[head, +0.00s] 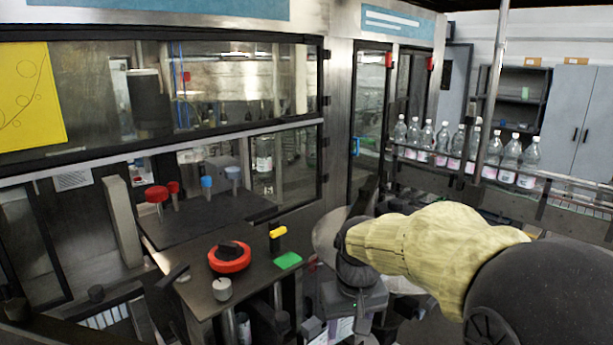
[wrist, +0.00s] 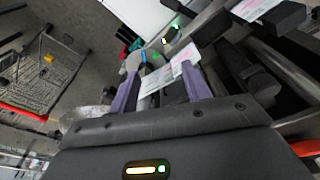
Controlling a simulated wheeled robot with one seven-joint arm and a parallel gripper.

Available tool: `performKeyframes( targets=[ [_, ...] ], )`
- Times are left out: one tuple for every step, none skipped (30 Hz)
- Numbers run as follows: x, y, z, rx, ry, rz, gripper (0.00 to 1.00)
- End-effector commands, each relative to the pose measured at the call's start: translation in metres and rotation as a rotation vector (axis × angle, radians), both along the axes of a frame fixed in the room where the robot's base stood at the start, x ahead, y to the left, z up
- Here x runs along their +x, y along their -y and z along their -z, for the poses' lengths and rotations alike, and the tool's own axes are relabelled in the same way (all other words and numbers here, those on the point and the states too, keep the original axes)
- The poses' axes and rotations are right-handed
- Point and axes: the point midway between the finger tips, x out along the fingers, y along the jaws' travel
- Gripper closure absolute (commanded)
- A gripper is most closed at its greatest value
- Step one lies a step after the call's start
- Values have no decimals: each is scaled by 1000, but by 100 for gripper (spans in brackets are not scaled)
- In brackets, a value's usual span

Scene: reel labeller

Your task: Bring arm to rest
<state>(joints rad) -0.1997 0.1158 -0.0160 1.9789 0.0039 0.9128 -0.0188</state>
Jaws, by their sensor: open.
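My arm, in a pale yellow cover, reaches in from the right of the head view and bends down at its black wrist. My gripper (head: 352,298) hangs at the lower middle, right of the dark work table (head: 245,282); its fingertips are hard to make out there. In the wrist view my gripper (wrist: 160,72) has its two purple fingers apart. A white and pink printed label strip (wrist: 172,76) shows between the fingers in the picture; it appears to lie beyond them, and I cannot tell how far.
A red ring with a black knob (head: 230,257), a grey knob (head: 222,289), a yellow-handled part (head: 277,236) and a green block (head: 288,261) are on the table. Labelled bottles (head: 511,160) line a conveyor at the back right. A wire cart (wrist: 48,75) stands on the floor.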

Motion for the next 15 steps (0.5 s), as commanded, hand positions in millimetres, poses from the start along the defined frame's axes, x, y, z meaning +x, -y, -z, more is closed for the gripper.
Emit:
performKeyframes(
  targets=[
    [-10, 11, 15, 1, 5, 24, 52],
    [-15, 16, 24, 2, 11, 36, 52],
    [-23, 24, 34, 3, 19, 55, 52],
    [-29, 29, 42, 4, 26, 67, 52],
    [-35, 34, 50, 5, 33, 80, 52],
    [-44, 41, 60, 6, 40, 97, 52],
    [-51, 45, 68, 7, 47, 110, 52],
    [-58, 50, 75, 7, 54, 124, 52],
    [-68, 56, 84, 8, 61, 141, 52],
    [-75, 60, 90, 9, 67, 152, 52],
    [-81, 63, 95, 9, 73, 162, 52],
    [-89, 67, 101, 9, 80, 175, 52],
    [-94, 69, 105, 10, 85, 182, 52],
    [-97, 70, 108, 10, 89, 189, 52],
    [-101, 72, 110, 11, 93, 196, 52]
  ],
)
